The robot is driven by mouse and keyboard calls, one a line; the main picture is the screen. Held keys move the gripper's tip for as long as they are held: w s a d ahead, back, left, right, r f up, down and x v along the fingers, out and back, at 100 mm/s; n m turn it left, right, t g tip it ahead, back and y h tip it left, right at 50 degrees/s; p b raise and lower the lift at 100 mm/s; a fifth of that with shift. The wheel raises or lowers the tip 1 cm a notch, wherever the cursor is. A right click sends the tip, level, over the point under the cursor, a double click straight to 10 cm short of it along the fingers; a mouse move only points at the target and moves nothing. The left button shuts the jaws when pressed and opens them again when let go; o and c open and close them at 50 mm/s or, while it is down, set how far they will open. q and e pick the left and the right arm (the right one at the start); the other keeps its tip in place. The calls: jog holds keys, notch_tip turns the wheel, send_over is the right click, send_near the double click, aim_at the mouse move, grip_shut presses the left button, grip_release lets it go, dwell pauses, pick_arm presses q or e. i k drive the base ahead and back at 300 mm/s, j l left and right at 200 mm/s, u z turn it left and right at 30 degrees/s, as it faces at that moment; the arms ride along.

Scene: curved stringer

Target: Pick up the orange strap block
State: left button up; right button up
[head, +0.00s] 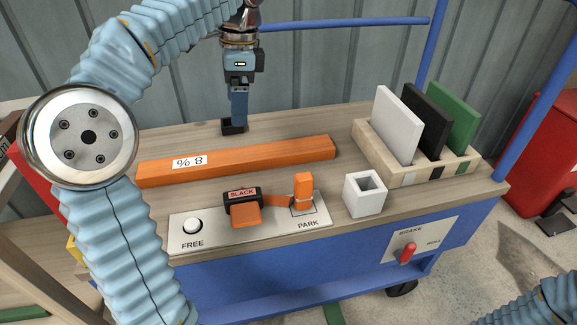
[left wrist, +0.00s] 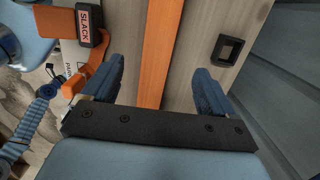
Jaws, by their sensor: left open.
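The orange strap block (head: 303,187) stands upright on the PARK square of the white plate (head: 192,242). An orange strap joins it to the black SLACK housing (head: 243,195). In the left wrist view an orange block (left wrist: 73,87) shows at the strap's end, left of the left finger. My left gripper (head: 237,110) points down over the back of the bench, behind and left of the block. In the left wrist view my left gripper (left wrist: 160,85) is open and empty, with the orange bar below between its fingers. My right gripper is out of view.
The long orange bar (head: 260,158) marked 8% lies behind the plate. A white FREE button (head: 192,225) sits at the plate's left. A white hollow box (head: 365,193) and a wooden rack (head: 440,165) with upright panels stand right. Blue rails (head: 430,50) edge the bench.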

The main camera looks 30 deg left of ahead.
aim_at(303, 182)
jog(key=l+u, duration=0.2)
jog(key=l, duration=0.25)
jog(key=k+l+u, duration=0.15)
jog(key=l, duration=0.25)
jog(key=l+u, duration=0.2)
jog(key=l, duration=0.25)
jog(key=k+l+u, duration=0.15)
jog(key=l, duration=0.25)
jog(key=k+l+u, duration=0.2)
jog(key=l, duration=0.2)
jog(key=i, duration=0.1)
